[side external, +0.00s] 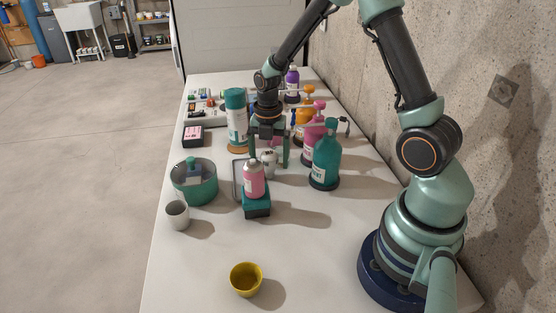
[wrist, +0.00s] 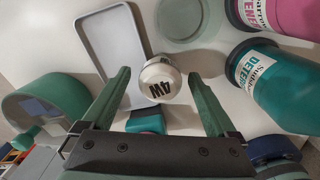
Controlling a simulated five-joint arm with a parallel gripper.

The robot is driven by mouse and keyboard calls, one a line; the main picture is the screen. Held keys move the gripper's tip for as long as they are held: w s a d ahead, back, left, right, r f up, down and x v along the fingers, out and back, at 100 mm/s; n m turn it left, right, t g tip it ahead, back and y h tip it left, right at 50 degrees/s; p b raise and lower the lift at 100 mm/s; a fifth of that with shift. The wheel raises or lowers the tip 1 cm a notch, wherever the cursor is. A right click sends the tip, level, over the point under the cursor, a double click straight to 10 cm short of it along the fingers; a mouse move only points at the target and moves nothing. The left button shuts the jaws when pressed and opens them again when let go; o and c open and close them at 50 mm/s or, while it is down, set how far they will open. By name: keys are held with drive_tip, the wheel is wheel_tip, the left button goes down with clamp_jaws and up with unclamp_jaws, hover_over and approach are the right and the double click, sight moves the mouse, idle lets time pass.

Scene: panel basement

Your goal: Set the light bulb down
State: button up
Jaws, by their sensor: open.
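The light bulb (wrist: 161,82) is white with dark lettering; in the wrist view it lies between my fingers with a gap on both sides. In the side view the bulb (side external: 268,158) shows small and pale between the fingers, behind the pink spray can. My gripper (side external: 269,162) points down and is open; its two green fingers (wrist: 163,78) also show in the wrist view. I cannot tell whether the bulb's underside rests on the table.
A grey tray (wrist: 112,42) is beside the bulb. A pink can (side external: 254,180) on a teal block (side external: 257,208) stands in front. A teal pump bottle (side external: 326,160) is close on the right, a green pot (side external: 194,190) on the left. The front table around the yellow cup (side external: 246,279) is mostly clear.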

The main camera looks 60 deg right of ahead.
clamp_jaws()
drive_tip(key=shift+r, duration=0.15)
